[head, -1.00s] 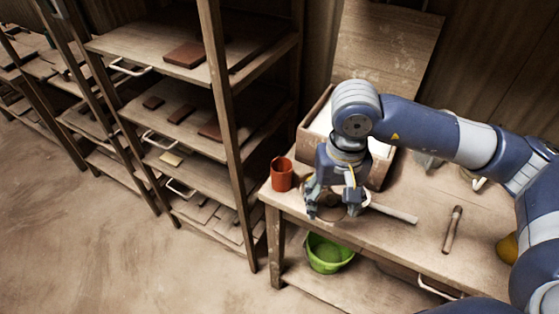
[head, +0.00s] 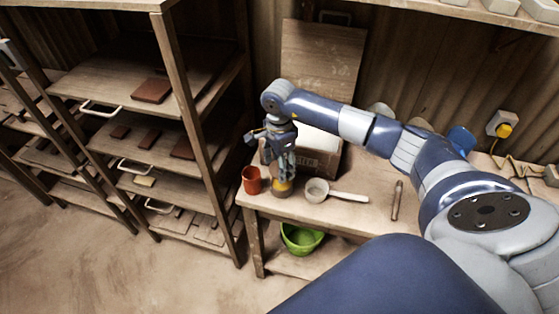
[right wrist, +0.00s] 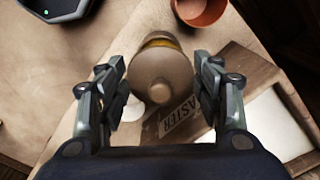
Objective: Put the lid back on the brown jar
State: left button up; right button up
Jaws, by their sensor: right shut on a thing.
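The lid (right wrist: 161,82) is brown and domed with a small knob. In the right wrist view it lies between the two fingers of my right gripper (right wrist: 160,88), which is shut on it. The brown jar (head: 283,193) stands on the bench, with a yellow band showing just below my right gripper (head: 283,172) in the head view. The yellow band also shows right behind the lid in the right wrist view. I cannot tell whether the lid touches the jar's rim, as the gripper hides it. My left gripper is not in view.
A red-brown cup (head: 251,180) stands close left of the jar. A pale ladle-like pan (head: 317,190) lies to the right, and a plaster box (head: 318,155) stands behind. A thin tool (head: 397,201) lies farther right. A green bowl (head: 301,239) sits on the lower shelf.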

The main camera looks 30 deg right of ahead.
notch_tip(320, 180, down, 3)
jog(key=shift+d+r+b, duration=0.1)
jog(key=shift+b, duration=0.45)
notch_tip(320, 180, down, 2)
jog(key=shift+f+b, duration=0.15)
jog(key=shift+b, duration=0.85)
jog(key=shift+f, duration=0.15)
pick_arm(q)
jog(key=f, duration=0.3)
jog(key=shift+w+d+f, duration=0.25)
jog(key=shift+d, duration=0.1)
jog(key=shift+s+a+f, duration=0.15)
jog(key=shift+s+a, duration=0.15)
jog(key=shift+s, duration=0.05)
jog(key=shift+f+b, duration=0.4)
jog(key=shift+b, duration=0.2)
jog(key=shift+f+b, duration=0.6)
jog(key=shift+b, duration=0.05)
pick_arm(e)
jog(key=shift+f, duration=0.2)
jog(key=o, duration=1.1)
